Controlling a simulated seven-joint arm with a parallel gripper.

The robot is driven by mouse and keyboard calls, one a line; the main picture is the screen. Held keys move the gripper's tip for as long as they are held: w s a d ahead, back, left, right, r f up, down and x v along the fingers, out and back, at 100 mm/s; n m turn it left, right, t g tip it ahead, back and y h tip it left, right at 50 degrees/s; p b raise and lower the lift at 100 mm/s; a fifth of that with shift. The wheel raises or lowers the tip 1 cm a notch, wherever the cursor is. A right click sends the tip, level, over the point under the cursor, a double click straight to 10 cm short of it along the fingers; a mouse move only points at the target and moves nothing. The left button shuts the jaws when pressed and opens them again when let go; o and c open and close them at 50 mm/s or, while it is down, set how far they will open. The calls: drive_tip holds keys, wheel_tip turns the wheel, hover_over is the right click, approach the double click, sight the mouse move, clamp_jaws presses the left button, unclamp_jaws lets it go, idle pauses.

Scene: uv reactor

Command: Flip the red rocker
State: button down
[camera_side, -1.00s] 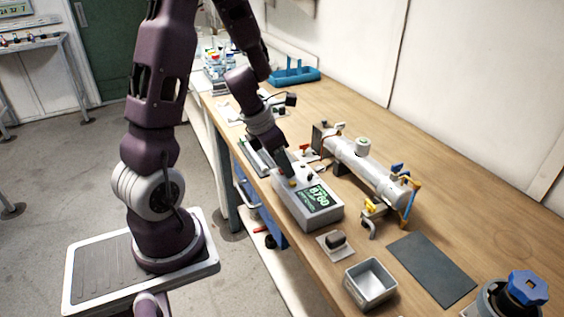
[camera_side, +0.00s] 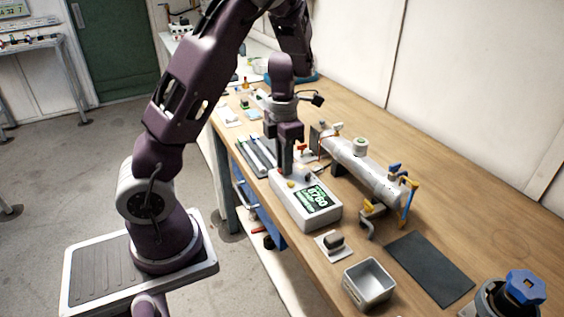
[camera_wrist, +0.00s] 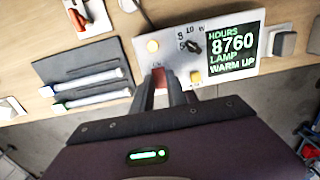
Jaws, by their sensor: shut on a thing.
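The grey control box (camera_side: 306,213) stands on the wooden bench, and its lit screen (camera_wrist: 233,50) reads HOURS 8760, LAMP WARM UP. In the side view my gripper (camera_side: 287,171) stands over the box's far end.
A metal cylinder (camera_side: 360,168) with coloured clamps lies right of the box. A dark tray with white tubes (camera_wrist: 90,82) lies beside the box. An open metal bin (camera_side: 369,283), a small block on a plate (camera_side: 333,243) and a dark mat (camera_side: 430,268) are nearer the camera.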

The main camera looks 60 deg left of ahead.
drive_tip(key=shift+r, duration=0.1)
drive_tip(key=c, duration=1.3)
unclamp_jaws()
wheel_tip(320, 180, up, 7)
drive_tip(key=shift+r, duration=0.1)
drive_tip(key=shift+w, duration=0.1)
